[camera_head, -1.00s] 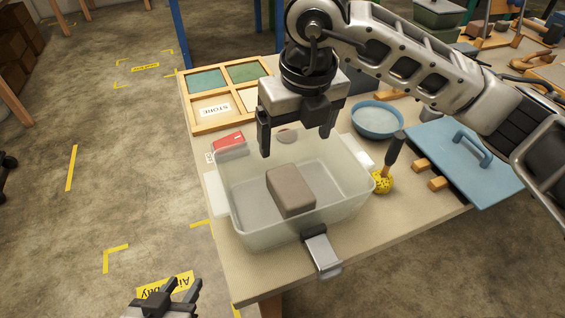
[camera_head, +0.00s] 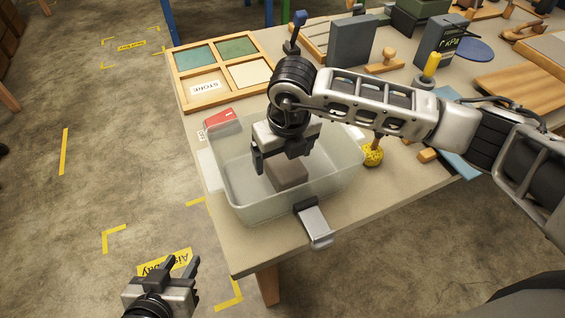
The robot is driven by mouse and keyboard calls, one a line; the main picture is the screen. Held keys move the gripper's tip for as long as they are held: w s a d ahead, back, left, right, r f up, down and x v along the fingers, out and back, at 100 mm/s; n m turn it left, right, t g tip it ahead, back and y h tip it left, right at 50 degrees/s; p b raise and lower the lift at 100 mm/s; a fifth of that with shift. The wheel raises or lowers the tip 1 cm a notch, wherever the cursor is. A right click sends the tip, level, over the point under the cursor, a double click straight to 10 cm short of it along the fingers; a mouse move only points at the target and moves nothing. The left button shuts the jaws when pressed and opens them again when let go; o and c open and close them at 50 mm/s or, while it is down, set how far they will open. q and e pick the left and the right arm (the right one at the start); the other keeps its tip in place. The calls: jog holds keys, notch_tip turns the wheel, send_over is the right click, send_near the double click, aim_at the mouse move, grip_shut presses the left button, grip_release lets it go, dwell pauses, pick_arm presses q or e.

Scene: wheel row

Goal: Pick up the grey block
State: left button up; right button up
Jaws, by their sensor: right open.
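The grey block (camera_head: 288,175) lies inside a translucent tub (camera_head: 250,207) on the table. Its upper part is partly hidden by my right gripper. My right gripper (camera_head: 280,160) is open and points down into the tub, with one finger at the block's left side. The other finger is mostly hidden, and I cannot tell whether it touches the block. My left gripper (camera_head: 181,264) is open and empty, over the floor at the lower left, away from the table.
A metal clamp-like piece (camera_head: 315,227) sits at the tub's front. A red item (camera_head: 219,117) is at the tub's back left corner. A wooden divided tray (camera_head: 222,75) labelled STORE lies behind.

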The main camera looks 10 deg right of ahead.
jog(key=shift+w+a+f, duration=0.1)
jog(key=shift+w+f, duration=0.05)
jog(key=shift+f, duration=0.8)
jog(key=shift+c, duration=0.3)
jog(key=c, duration=1.5)
jog(key=shift+w+r, duration=0.1)
jog(key=shift+r, duration=0.1)
jog(key=shift+c, duration=0.6)
